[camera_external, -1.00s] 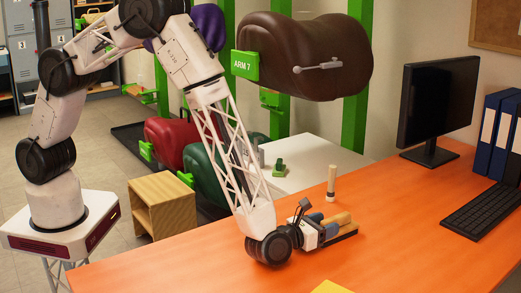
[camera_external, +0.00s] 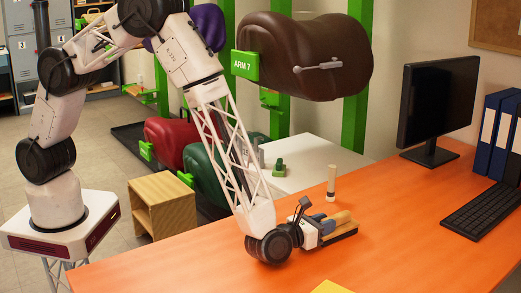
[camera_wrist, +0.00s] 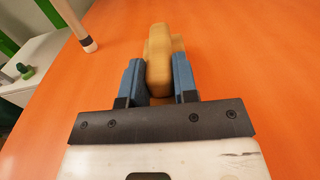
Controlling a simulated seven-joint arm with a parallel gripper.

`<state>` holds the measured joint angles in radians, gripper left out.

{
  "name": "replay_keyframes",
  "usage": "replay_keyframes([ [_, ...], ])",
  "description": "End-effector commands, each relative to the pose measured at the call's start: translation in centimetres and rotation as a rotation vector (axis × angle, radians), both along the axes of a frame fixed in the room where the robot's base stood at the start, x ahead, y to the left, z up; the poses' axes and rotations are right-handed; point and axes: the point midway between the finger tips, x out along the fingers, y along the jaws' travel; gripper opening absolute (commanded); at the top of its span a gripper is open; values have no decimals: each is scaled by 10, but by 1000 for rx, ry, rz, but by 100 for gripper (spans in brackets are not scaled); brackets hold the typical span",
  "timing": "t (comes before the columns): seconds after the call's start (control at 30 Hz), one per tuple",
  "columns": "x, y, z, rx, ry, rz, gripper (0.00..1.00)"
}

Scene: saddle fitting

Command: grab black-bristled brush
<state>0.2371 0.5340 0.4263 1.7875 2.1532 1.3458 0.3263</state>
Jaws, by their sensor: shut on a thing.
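The brush (camera_external: 344,219) has a tan wooden body and a dark lower edge that looks like black bristles. It lies on the orange desk (camera_external: 200,262), with its tan top also in the wrist view (camera_wrist: 158,42). My gripper (camera_external: 329,225) is low over the desk, its blue fingers on both sides of the tan body. In the wrist view my gripper (camera_wrist: 159,66) is shut on the brush. The bristles are hidden from the wrist camera.
A pale upright cylinder with a dark base (camera_external: 331,184) stands just behind the brush. A monitor (camera_external: 437,105), keyboard (camera_external: 484,212) and blue binders (camera_external: 495,135) stand to the right. A yellow item (camera_external: 331,287) lies at the front edge. The desk's front right is clear.

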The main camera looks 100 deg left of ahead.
Motion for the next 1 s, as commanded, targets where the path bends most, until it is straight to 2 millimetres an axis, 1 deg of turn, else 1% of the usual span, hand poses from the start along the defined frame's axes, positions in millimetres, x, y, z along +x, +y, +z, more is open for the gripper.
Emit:
replay_keyframes([
  [0.17,0,0,13,-1,-3,0,0],
  [0.37,-1,0,35,0,-3,0,0],
  [0.43,-14,1,33,1,1,0,0],
  [1.0,-116,8,42,0,0,0,0],
])
